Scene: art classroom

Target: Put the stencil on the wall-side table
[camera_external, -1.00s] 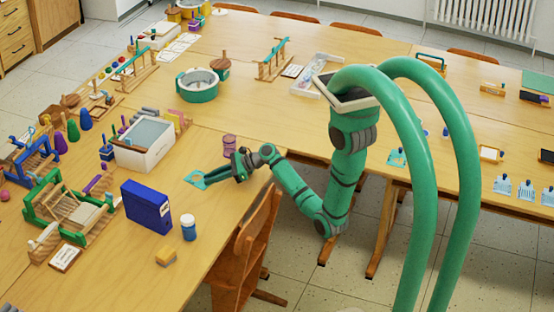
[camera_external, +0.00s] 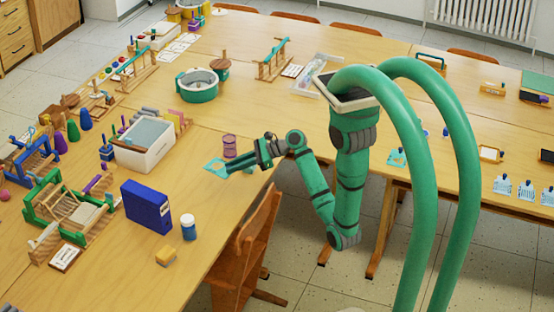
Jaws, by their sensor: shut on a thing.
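The stencil (camera_external: 214,165) is a small flat teal piece with an opening in it. It sticks out to the left of my gripper (camera_external: 230,167). My gripper is shut on its right end and holds it above the left-hand wooden table (camera_external: 215,230), near that table's right edge. The fingers hide part of the stencil. A long wooden table (camera_external: 400,80) runs across the back and right, towards the wall with the radiator. I cannot tell for sure which table is the wall-side one.
A purple mesh cup (camera_external: 229,145) stands just behind my gripper. A blue box (camera_external: 147,207), a white-lidded jar (camera_external: 188,227) and a white bin (camera_external: 144,145) stand nearby. A wooden chair (camera_external: 245,240) is against the table edge.

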